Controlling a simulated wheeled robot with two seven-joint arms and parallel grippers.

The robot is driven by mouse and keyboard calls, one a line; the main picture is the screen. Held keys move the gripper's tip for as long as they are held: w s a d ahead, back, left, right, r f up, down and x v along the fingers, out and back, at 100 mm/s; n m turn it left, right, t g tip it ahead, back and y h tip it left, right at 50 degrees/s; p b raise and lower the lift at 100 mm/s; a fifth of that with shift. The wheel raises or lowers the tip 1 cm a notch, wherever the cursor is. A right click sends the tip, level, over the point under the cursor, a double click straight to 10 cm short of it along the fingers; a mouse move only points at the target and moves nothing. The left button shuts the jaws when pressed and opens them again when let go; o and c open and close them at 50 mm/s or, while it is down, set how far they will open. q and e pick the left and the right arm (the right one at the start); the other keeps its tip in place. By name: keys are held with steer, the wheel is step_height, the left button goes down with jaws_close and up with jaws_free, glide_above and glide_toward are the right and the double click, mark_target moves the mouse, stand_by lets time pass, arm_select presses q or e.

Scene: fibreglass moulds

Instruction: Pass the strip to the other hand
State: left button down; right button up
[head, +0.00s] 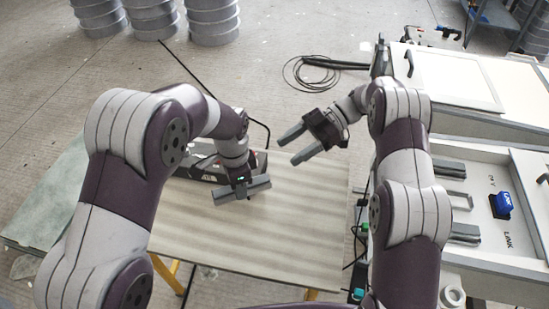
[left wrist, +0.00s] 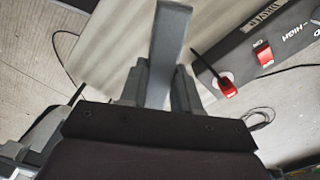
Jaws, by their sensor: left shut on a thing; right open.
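The strip (head: 260,184) is a short, flat grey bar above the table. My left gripper (head: 240,188) is shut on it near its middle, and both ends stick out to the sides. In the left wrist view the strip (left wrist: 170,45) stands out between the two fingers of the left gripper (left wrist: 158,90). My right gripper (head: 287,151) is open and empty. It is up and to the right of the strip in the head view, apart from it, with its fingers pointing left.
A table (head: 300,240) with a pale striped top lies below both grippers, mostly bare. A grey unit with red switches (left wrist: 265,55) is close to the left gripper. A white bench with a blue part (head: 502,204) stands at right. A coiled cable (head: 312,72) lies on the floor.

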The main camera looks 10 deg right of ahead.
steer(key=s+d+f+m, duration=0.1)
steer(key=d+f, duration=0.5)
steer(key=d, duration=0.1)
arm_select(q)
steer(key=d+f, duration=0.4)
steer(key=d, duration=0.2)
steer(key=shift+d+f, duration=0.2)
arm_select(e)
steer(key=s+a+f, duration=0.1)
steer(key=a+f, duration=0.1)
steer(key=a, duration=0.3)
steer(key=s+a+f+t, duration=0.1)
steer(key=a+f, duration=0.1)
steer(key=a, duration=0.3)
steer(key=shift+s+f, duration=0.35)
steer(key=shift+f, duration=0.05)
steer(key=shift+a, duration=0.1)
steer(key=c, duration=1.1)
arm_select(q)
steer(key=c, duration=0.7)
jaws_free()
steer(key=shift+c, duration=0.2)
